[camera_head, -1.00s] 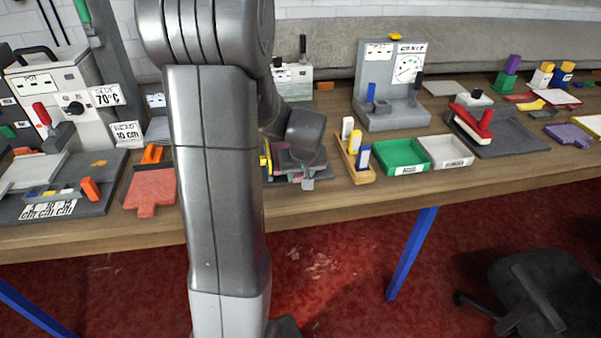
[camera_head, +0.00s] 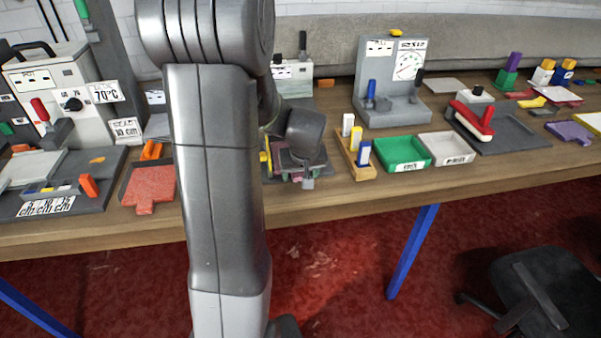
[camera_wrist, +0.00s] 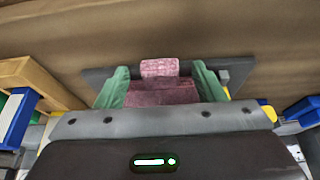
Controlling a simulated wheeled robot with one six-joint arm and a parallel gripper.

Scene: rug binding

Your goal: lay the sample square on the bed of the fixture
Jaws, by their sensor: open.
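The wrist view shows a dark maroon square (camera_wrist: 160,95) with a paler pink textured piece (camera_wrist: 159,68) at its far edge; I take these for the sample. They lie over a dark grey plate (camera_wrist: 93,76). My gripper (camera_wrist: 162,83) is open, its green fingers on either side of the maroon square; contact cannot be told. In the head view my gripper (camera_head: 300,172) is low over the bench, partly hiding the sample. Which station is the fixture is unclear; a grey one with a dial (camera_head: 392,95) stands behind right, and another with a flat bed (camera_head: 30,168) is at far left.
A wooden rack (camera_head: 362,172) with upright blocks stands close to the right of my gripper. Green (camera_head: 403,166) and white (camera_head: 446,161) trays follow. A red paddle-shaped piece (camera_head: 150,188) lies left of my arm.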

